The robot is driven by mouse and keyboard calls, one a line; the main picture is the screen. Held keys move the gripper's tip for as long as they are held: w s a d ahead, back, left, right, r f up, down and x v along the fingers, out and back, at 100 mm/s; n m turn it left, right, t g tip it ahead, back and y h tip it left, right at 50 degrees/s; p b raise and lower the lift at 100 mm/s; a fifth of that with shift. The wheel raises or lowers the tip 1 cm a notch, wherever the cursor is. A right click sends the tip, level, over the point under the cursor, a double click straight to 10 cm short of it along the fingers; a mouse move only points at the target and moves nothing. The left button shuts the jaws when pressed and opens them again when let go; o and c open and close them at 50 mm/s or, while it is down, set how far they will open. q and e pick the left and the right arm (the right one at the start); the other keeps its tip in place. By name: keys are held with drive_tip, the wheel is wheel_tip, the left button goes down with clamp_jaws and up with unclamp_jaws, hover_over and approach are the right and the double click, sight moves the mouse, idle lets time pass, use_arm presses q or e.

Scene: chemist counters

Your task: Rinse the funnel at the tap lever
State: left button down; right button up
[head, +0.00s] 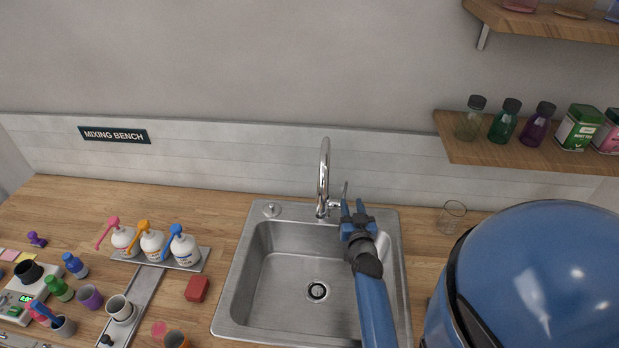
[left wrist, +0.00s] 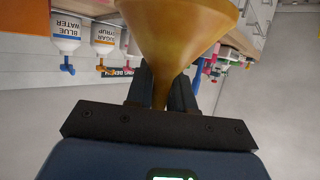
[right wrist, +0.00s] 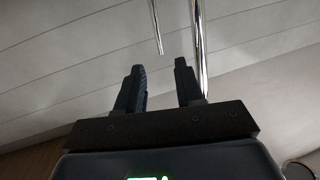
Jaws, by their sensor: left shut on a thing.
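The funnel (left wrist: 180,30) is amber-yellow and fills the top of the left wrist view. My left gripper (left wrist: 161,88) is shut on its narrow stem; the funnel and this gripper are not in the head view. The chrome tap (head: 323,180) stands behind the steel sink, with its thin lever (head: 345,190) on its right side. My right gripper (head: 354,206) is open and empty beside the tap, just below the lever. In the right wrist view the lever tip (right wrist: 158,45) lies beyond the gap between the fingers, and the tap column (right wrist: 199,55) rises just to the right.
The sink basin (head: 275,280) is empty. On the counter at left stand several pump bottles on a rack (head: 205,262), a red block (head: 197,288) and small cups. A clear glass beaker (head: 452,217) stands right of the sink. A wooden shelf (head: 480,153) holds jars at right.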

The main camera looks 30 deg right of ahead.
sight(346, 185)
drive_tip(key=b+x, duration=0.1)
drive_tip(key=x, duration=1)
drive_tip(key=shift+w+d, duration=0.1)
drive_tip(key=shift+w, duration=0.25)
drive_tip(key=shift+c, duration=0.2)
clamp_jaws()
